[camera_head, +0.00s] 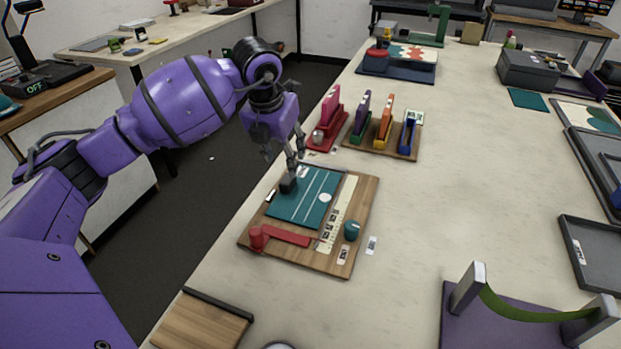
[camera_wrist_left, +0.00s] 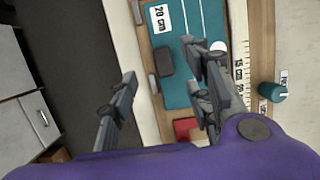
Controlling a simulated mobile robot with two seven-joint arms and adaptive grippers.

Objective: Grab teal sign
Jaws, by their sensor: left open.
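A flat teal sheet (camera_head: 315,200) with white lines and a white dot, which looks like the teal sign, lies on a wooden board (camera_head: 361,205). A small dark block (camera_head: 288,184) sits at its left edge. My left gripper (camera_head: 293,163) is open and empty, pointing down over the sheet's far left side. In the left wrist view, the teal sheet (camera_wrist_left: 179,92) and dark block (camera_wrist_left: 164,61) show beyond the spread fingers of the left gripper (camera_wrist_left: 160,95). One finger overlaps the sheet in that picture; the other appears over the floor. My right gripper is not in view.
The board also bears a red lever (camera_head: 285,235), a ruler strip and a teal knob (camera_head: 352,230). Racks with coloured upright pieces (camera_head: 384,122) stand just behind. A smaller teal sheet (camera_head: 528,99) lies far right. The table's middle is clear.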

